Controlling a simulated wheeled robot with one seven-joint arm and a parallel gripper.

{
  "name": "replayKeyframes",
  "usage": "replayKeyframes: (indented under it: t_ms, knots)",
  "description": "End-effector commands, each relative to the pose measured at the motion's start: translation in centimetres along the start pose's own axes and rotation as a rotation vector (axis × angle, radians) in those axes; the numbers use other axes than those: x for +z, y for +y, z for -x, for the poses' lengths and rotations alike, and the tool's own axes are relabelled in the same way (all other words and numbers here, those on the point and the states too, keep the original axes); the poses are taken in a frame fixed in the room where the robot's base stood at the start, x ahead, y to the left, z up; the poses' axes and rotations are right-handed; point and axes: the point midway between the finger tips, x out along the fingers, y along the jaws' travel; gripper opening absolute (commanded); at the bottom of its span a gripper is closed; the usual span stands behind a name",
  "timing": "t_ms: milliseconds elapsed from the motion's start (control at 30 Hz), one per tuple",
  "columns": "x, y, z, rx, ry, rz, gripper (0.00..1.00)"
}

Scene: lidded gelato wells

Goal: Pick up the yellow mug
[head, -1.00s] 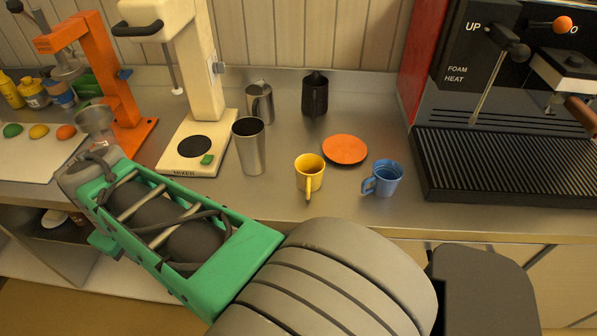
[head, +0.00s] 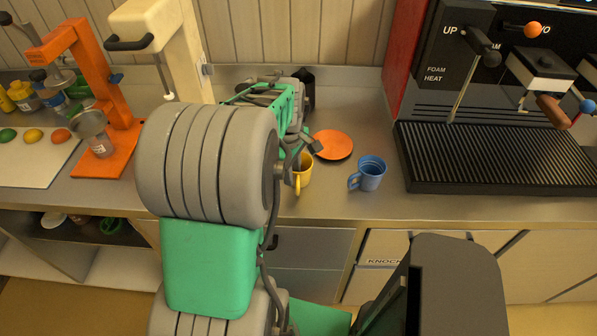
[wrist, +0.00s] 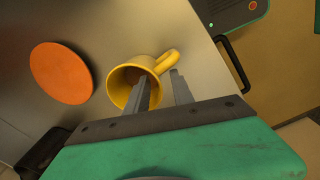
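The yellow mug (head: 304,180) stands upright on the steel counter, partly hidden behind my arm in the head view. In the wrist view the yellow mug (wrist: 122,76) shows its open top, with the handle pointing up and right. My gripper (wrist: 162,76) is open, its two grey fingers apart. One finger overlaps the mug's opening and the other lies to the right, by the handle. The mug's side wall near the handle appears between them. I cannot tell whether either finger touches it. In the head view my arm hides most of the gripper.
An orange saucer (head: 334,145) lies behind the mug, and a blue mug (head: 369,174) stands to its right. The dark coffee machine's drip tray (head: 490,160) is farther right. A cream mixer (head: 160,45) and an orange press (head: 95,90) stand left. The counter's front edge is close.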

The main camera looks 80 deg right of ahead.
Motion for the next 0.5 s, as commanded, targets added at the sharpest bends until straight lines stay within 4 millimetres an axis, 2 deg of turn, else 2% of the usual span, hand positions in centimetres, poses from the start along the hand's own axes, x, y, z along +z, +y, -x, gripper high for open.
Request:
replayKeyframes:
  t_ms: [100,300,500]
  knots:
    - [-0.06,0.00,-1.16,0.000,0.000,0.001,0.29]
    - [-0.08,0.01,-1.32,0.001,0.001,0.000,0.29]
    - [-0.10,0.01,-1.29,0.001,0.001,0.001,0.13]
